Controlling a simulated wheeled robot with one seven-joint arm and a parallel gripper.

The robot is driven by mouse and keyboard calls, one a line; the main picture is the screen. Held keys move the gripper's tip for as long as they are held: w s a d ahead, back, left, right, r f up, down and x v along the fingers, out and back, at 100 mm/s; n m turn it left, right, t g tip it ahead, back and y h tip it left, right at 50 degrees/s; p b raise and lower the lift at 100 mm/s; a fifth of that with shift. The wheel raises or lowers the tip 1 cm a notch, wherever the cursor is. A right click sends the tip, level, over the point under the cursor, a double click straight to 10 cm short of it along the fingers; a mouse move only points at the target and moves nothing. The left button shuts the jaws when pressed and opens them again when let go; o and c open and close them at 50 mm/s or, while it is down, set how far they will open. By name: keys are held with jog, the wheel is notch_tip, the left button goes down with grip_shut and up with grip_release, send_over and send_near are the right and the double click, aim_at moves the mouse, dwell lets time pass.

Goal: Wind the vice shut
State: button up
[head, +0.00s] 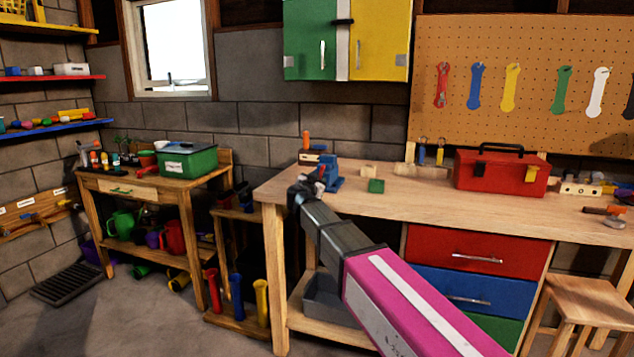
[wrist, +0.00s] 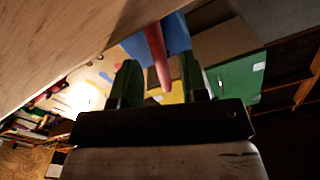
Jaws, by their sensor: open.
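The blue vice (head: 331,177) stands at the left end of the wooden workbench (head: 400,200). In the wrist view its blue body (wrist: 172,32) shows beyond my fingers, with a red handle bar (wrist: 155,45) sticking out from it. My gripper (head: 305,188) is at the bench's left front corner, close beside the vice. In the wrist view my gripper (wrist: 158,68) is open, its two green-looking fingers on either side of the red bar, with gaps visible. My gripper hides part of the vice in the head view. I cannot tell how far apart the jaws are.
A red toolbox (head: 502,173) stands further right. A side table (head: 150,185) with a green box (head: 188,160) is at left. A stool (head: 585,300) stands at right.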

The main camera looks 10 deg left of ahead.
jog(key=s, duration=1)
jog(key=shift+a, duration=0.35)
